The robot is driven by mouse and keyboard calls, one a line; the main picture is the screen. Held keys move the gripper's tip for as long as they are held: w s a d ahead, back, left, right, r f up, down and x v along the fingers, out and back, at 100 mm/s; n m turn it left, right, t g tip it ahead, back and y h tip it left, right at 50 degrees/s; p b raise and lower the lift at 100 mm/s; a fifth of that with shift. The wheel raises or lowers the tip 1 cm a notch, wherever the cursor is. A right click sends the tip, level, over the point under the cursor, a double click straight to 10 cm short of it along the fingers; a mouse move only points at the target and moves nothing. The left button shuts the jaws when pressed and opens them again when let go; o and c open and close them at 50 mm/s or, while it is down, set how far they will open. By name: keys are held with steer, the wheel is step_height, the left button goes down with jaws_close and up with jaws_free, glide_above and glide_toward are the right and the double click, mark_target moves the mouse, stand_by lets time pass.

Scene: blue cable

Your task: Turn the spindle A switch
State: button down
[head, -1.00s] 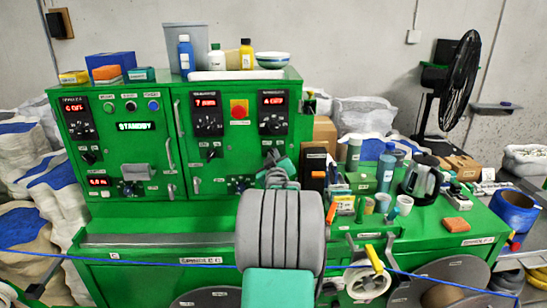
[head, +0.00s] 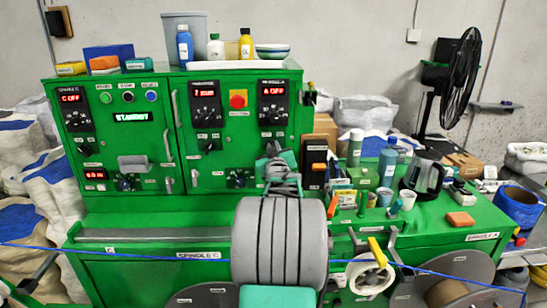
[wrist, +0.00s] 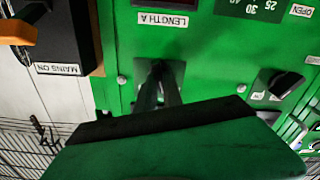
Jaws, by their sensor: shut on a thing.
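The spindle A panel (head: 273,104) is at the upper right of the green cabinet, and its red display (head: 271,91) reads A OFF. In the wrist view, which is upside down, the dark fingers of my gripper (wrist: 160,76) are closed together at the green face, beside the LENGTH A label (wrist: 163,19). They appear to be around the spindle A switch, which is hidden by the fingers, so its angle cannot be seen.
A similar black knob (wrist: 285,84) sits to the right in the wrist view. The MAINS ON box with its orange handle (wrist: 14,32) is at the left there. Bottles and cups (head: 385,168) crowd the bench to the right. A blue cable (head: 150,257) runs across the front.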

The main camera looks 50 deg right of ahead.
steer(key=shift+s+d+m+b, duration=0.1)
steer(key=shift+m+b, duration=2.3)
steer(key=shift+b, duration=0.45)
steer(key=shift+s+d+m+b, duration=0.1)
steer(key=shift+m+b, duration=2.3)
steer(key=shift+b, duration=0.4)
steer(key=c, duration=1.5)
jaws_free()
steer(key=shift+a, duration=0.1)
steer(key=b+v, duration=0.2)
steer(key=v, duration=0.5)
steer(key=shift+s+a, duration=0.25)
steer(key=shift+s, duration=0.05)
